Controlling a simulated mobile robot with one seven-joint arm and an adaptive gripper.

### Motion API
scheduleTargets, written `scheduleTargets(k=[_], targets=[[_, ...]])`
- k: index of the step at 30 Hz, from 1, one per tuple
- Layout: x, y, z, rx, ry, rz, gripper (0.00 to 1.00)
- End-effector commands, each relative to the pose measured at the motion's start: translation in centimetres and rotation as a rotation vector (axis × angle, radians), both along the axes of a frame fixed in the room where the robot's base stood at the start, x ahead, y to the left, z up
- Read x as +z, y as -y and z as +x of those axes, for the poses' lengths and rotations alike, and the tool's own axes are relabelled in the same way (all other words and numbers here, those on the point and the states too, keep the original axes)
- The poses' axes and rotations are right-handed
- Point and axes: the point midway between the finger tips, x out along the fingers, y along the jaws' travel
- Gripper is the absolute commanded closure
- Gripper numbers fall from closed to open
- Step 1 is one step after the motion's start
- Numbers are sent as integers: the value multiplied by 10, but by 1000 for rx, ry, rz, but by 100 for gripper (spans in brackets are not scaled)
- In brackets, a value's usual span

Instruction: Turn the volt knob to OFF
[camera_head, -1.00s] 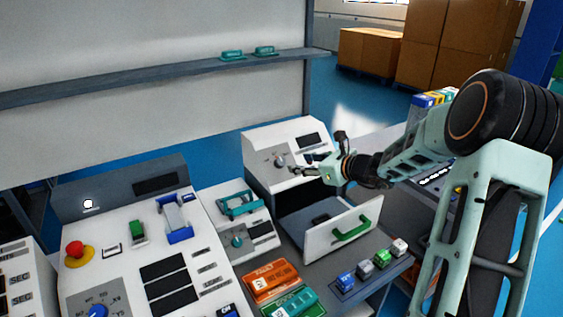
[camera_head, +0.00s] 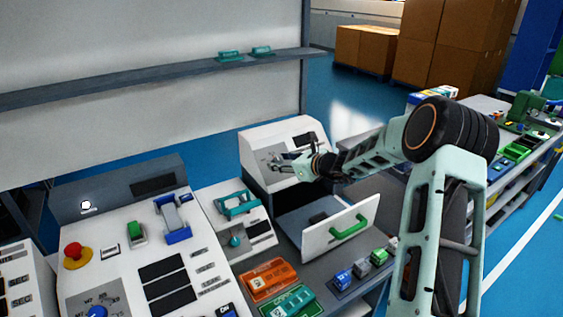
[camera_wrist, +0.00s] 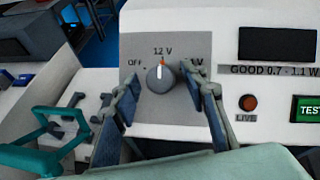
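The volt knob (camera_wrist: 160,79) is a grey dial on the square plate of a white console (camera_head: 285,135). Its white mark points up, toward the "12 V" label, with a small orange tip at its top. The "OFF" label (camera_wrist: 134,63) is to the upper left of the knob, and another label on the right is partly covered by a finger. My gripper (camera_wrist: 165,82) is open, one finger on each side of the knob, with gaps visible between fingers and knob. In the head view my gripper (camera_head: 280,160) is in front of the console and hides the knob.
Right of the knob are a dark display (camera_wrist: 277,44), a red LIVE button (camera_wrist: 248,102) and a green TEST button (camera_wrist: 308,110). Below the console is an open drawer with a green handle (camera_head: 349,231). A teal handle (camera_wrist: 45,140) shows at lower left.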

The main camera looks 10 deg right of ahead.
Motion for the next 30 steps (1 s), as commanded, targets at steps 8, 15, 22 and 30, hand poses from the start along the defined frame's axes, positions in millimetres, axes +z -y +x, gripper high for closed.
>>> scheduleTargets(k=[8, 15, 22, 30], targets=[[0, 0, 0, 0, 0, 0, 93], [0, 0, 0, 7, 3, -6, 100], [1, 1, 1, 62, 25, -59, 100], [1, 1, 2, 211, 82, -195, 100]])
